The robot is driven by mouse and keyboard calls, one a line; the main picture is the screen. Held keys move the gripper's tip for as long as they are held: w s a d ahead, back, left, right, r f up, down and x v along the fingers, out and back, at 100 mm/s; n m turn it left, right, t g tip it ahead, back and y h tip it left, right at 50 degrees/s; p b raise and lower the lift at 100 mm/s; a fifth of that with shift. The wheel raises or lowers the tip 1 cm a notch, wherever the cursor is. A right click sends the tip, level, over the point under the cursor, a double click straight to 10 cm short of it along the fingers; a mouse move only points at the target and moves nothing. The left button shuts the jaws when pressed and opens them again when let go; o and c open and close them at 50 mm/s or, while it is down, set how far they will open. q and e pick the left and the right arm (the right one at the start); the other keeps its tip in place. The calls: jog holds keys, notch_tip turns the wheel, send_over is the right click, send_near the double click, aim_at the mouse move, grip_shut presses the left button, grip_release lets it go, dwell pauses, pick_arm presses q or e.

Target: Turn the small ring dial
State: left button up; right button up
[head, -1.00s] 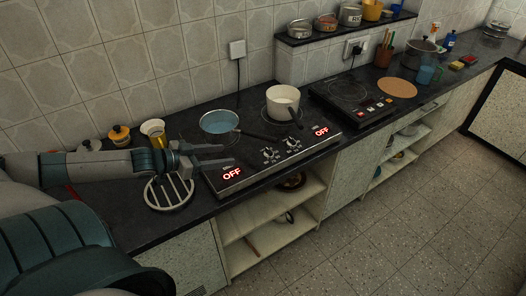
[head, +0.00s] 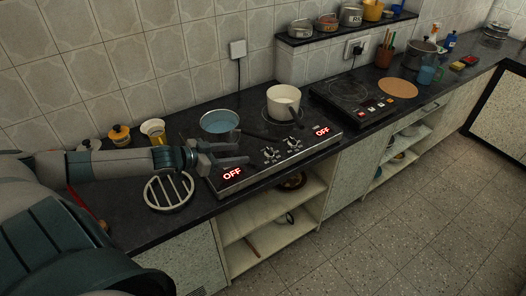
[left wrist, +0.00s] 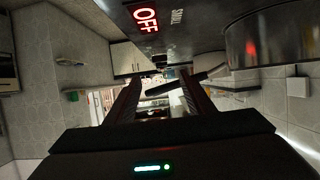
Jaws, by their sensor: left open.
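A black two-ring hob (head: 225,185) is set in the dark counter, with a red OFF display (head: 232,173) at its front left and another at its front right. Two dials sit on its front strip: the left dial (head: 271,155), nearer my gripper, and the right dial (head: 293,143). In the left wrist view the word SMALL is printed beside an OFF display (left wrist: 146,19). My left gripper (head: 244,154) is open and empty, its fingers pointing right toward the left dial, a short way from it. The left wrist view shows both fingers apart (left wrist: 160,90). My right gripper is not in view.
A blue-filled pan (head: 220,121) and a cream saucepan (head: 284,101) stand on the hob, with dark handles toward the dials. A round slatted trivet (head: 168,190) lies to the left. A separate black cooktop (head: 347,90) is to the right. The floor in front is clear.

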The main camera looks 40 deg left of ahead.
aim_at(268, 150)
pick_arm(q)
jog(key=shift+x, duration=1.55)
jog(key=p+x, duration=0.2)
jog(key=x, duration=0.4)
jog(key=shift+w+d, duration=0.15)
jog(key=shift+w, duration=0.15)
jog(key=shift+p+x, duration=0.3)
jog(key=shift+x, duration=0.7)
jog(key=shift+s+f, duration=0.15)
jog(key=c, duration=1)
